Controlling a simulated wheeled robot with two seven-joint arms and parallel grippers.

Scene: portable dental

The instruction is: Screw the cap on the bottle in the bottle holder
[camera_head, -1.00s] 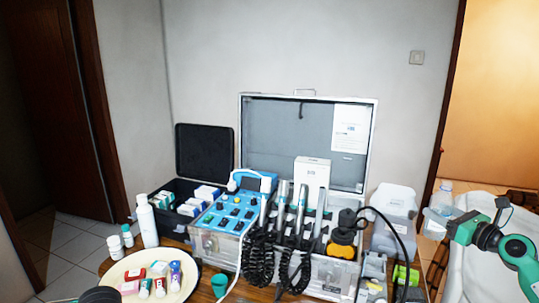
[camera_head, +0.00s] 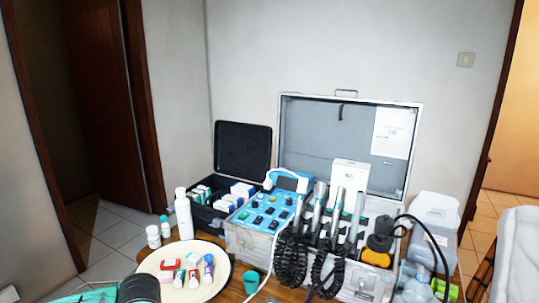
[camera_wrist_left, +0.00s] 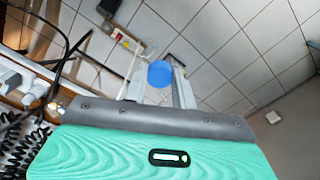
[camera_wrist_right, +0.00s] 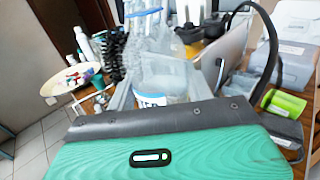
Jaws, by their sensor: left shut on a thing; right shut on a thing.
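A round blue cap (camera_wrist_left: 160,74) is between the fingers of my left gripper (camera_wrist_left: 159,84), which is shut on it. The left wrist view shows tiled floor behind it. My right gripper (camera_wrist_right: 160,84) is shut on a clear bottle (camera_wrist_right: 165,68) with a white and blue label, partly hidden by the gripper body. The cap and the bottle are apart. I cannot make out the bottle holder clearly.
An open silver case (camera_head: 345,135) with a blue control unit (camera_head: 268,212), handpieces and coiled black hoses fills the table. A cream plate (camera_head: 150,264) with small tubes lies left. A white bottle (camera_head: 183,212) stands behind it. A green box (camera_head: 444,289) is at right.

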